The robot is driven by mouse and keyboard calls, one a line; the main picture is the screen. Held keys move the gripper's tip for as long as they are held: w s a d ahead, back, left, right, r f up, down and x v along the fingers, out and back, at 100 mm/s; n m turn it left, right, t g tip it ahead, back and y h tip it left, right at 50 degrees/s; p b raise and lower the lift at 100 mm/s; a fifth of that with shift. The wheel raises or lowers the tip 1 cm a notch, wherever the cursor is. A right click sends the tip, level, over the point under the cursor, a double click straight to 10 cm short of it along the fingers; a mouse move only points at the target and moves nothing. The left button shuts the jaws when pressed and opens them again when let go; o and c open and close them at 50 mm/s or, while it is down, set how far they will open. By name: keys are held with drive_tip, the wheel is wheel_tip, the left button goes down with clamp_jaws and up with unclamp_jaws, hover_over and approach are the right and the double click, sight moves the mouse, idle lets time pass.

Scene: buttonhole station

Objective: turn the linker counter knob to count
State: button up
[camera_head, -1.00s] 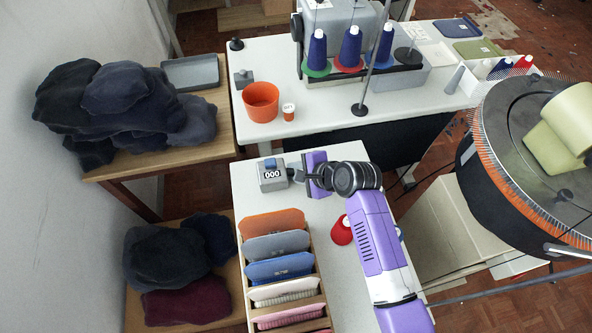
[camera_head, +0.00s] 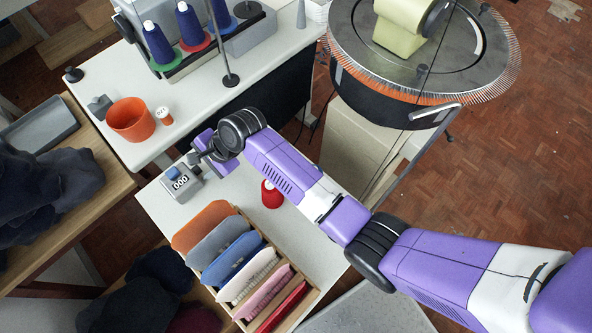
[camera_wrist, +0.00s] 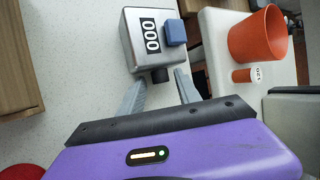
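The linker counter (camera_head: 183,189) is a small grey box with a white "000" display and a blue button on top. It stands on the white table near its far left corner. In the wrist view the counter (camera_wrist: 143,40) is straight ahead, and its dark knob (camera_wrist: 160,75) sticks out of the side facing me. My gripper (camera_wrist: 160,79) is open, with one grey finger on each side of the knob near the tips. I cannot tell whether either finger touches it. In the head view my gripper (camera_head: 195,165) is close beside the counter, and the knob is hard to make out.
A wooden rack (camera_head: 312,297) of coloured knit pieces and a red cone (camera_head: 271,194) stand on the same table. An orange pot (camera_head: 131,120) and small orange-and-white spool (camera_head: 164,116) stand on the machine table behind. The round linking machine (camera_head: 350,85) is at upper right.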

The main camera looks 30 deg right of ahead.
drive_tip(key=g+b, duration=0.1)
drive_tip(key=w+g+h+b, duration=0.1)
drive_tip(key=g+b, duration=0.1)
drive_tip(key=shift+m+g, duration=0.3)
drive_tip(key=shift+m, duration=0.1)
drive_tip(key=w+d+r+n+t+y, duration=0.1)
drive_tip(key=w+d+r+n+t, duration=0.15)
drive_tip(key=r+t, duration=0.3)
drive_tip(key=w+d+r+n+t, duration=0.1)
drive_tip(key=w+r+n+t, duration=0.25)
drive_tip(key=r, duration=0.25)
drive_tip(key=s+d+n+t+h, duration=0.1)
drive_tip(key=s+d, duration=0.3)
drive_tip(key=s, duration=0.5)
drive_tip(key=s+d+r+n+t+h, duration=0.1)
drive_tip(key=s+d+n+t+h, duration=0.1)
drive_tip(key=s, duration=0.7)
drive_tip(key=s+d+n+t+h+b, duration=0.1)
drive_tip(key=s+d+n+t+h, duration=0.1)
drive_tip(key=s+d, duration=0.6)
drive_tip(key=shift+s+r+n+t, duration=0.4)
drive_tip(key=shift+s+n+t, duration=0.2)
drive_tip(key=shift+s+t, duration=0.55)
drive_tip(key=shift+w, duration=0.1)
